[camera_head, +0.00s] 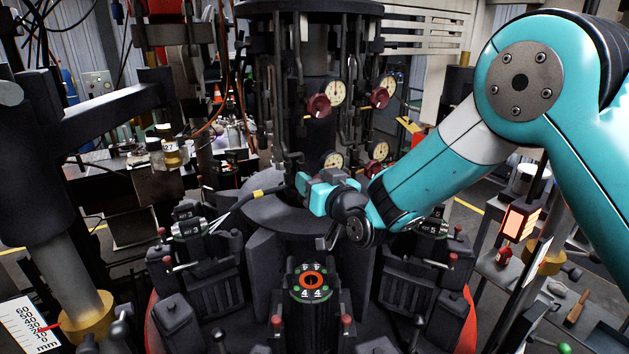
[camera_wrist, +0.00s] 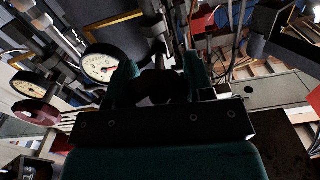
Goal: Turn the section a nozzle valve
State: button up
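Several dark red round valves sit beside dial gauges on the dark central column in the head view. One valve (camera_head: 318,105) is at upper left, one (camera_head: 380,97) at upper right and one (camera_head: 372,168) at lower right. No section letters are legible, so I cannot tell which is section a. My gripper (camera_head: 312,190) is at the column's lower left, just below a gauge (camera_head: 332,160), and hides what lies behind it. In the wrist view its teal fingers (camera_wrist: 158,78) stand apart on either side of a dark rounded shape (camera_wrist: 160,88); contact is unclear. A red valve (camera_wrist: 38,112) shows at left.
Dark mould stations ring the column's base, one with a green-and-orange numbered top (camera_head: 313,281). A hose with a yellow band (camera_head: 257,194) runs close left of my gripper. In the wrist view a gauge (camera_wrist: 100,65) is close to the left finger.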

jog(key=shift+f+b, duration=0.15)
jog(key=shift+b, duration=0.45)
jog(key=n+b, duration=1)
jog(key=b, duration=0.7)
jog(key=shift+s+a, duration=0.1)
jog(key=shift+n+b, duration=0.3)
jog(key=shift+n, duration=0.1)
jog(key=o, duration=0.9)
jog(key=shift+o, duration=0.2)
